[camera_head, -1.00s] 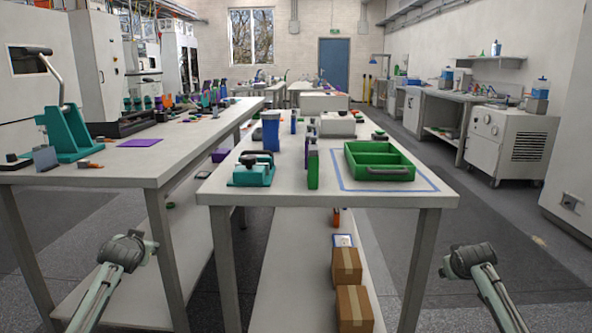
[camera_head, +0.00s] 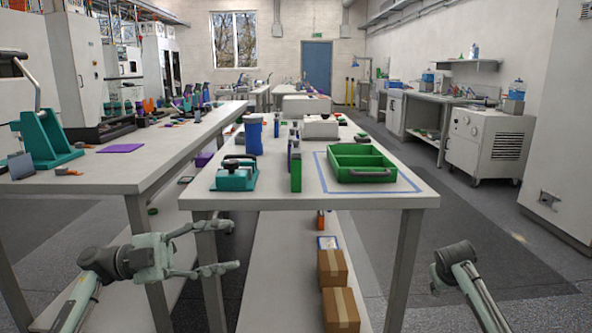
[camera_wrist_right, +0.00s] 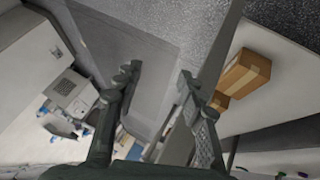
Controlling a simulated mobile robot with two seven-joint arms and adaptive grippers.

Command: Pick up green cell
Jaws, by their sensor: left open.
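A green cell (camera_head: 296,176) stands upright near the front middle of the table (camera_head: 310,202), with a purple part at its upper edge or just behind it; I cannot tell which. My left gripper (camera_head: 230,247) is open and empty, in front of the table and lower than its top, left of the cell, fingers pointing right. My right gripper (camera_wrist_right: 158,80) has its fingers spread apart with nothing between them in the right wrist view. In the head view its arm is at the lower right, clear of the table, and its fingers are mostly hidden.
A green tray (camera_head: 363,177) lies right of the cell inside a blue outline. A teal device (camera_head: 235,178) and a blue container (camera_head: 253,137) stand left of it. Cardboard boxes (camera_head: 333,268) sit on the lower shelf. A second table (camera_head: 95,176) stands at left.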

